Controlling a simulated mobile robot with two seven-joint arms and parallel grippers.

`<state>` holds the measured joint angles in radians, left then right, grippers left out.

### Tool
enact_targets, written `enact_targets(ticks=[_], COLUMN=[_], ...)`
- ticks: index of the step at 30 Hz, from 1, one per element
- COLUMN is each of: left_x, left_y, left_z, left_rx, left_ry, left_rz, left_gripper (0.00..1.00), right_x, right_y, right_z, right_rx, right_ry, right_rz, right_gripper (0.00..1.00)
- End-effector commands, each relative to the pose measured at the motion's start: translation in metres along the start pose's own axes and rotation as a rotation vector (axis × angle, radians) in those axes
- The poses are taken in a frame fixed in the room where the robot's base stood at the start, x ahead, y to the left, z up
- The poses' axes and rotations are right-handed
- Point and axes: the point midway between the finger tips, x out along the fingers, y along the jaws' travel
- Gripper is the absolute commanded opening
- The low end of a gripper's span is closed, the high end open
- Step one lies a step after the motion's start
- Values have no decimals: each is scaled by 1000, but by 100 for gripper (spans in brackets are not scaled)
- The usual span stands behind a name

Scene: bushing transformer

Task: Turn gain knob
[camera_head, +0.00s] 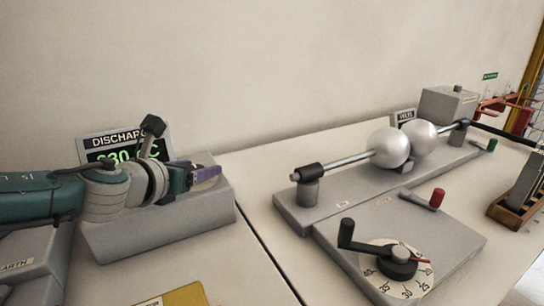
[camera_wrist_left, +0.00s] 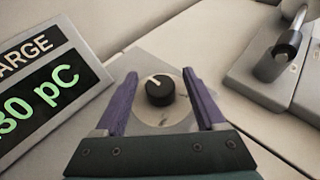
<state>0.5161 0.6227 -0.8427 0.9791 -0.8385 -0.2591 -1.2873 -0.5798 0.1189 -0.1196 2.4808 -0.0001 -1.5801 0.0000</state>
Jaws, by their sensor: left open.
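The gain knob (camera_wrist_left: 160,89) is a black knob with a pale pointer line, on a light round dial on top of a grey box (camera_head: 160,236). In the left wrist view it stands between the two purple fingers of my left gripper (camera_wrist_left: 165,88), with a gap on each side. The pointer line points up and to the left there. In the head view my left gripper (camera_head: 198,174) is over the box's top right part and hides the knob. My left gripper is open. My right gripper is not in view.
A display (camera_head: 125,146) reading DISCHARGE stands behind the box. To the right are a sphere-gap device with two silver spheres (camera_head: 391,147) and a crank dial (camera_head: 396,268). A yellow plate (camera_head: 178,297) lies at the front.

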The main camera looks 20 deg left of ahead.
Motion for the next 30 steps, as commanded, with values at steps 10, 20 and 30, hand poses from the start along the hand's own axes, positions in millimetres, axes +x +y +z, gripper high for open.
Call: enact_targets(ticks=[10, 20, 30], left_x=[0, 0, 0], left_y=[0, 0, 0], left_z=[0, 0, 0], left_rx=[-1, -1, -1], left_ry=[0, 0, 0], left_rz=[0, 0, -1], left_gripper=[60, 22, 0], right_x=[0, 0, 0], right_y=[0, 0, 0], right_z=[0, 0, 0], right_rx=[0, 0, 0], right_ry=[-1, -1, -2], right_rz=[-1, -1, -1], right_gripper=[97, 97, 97])
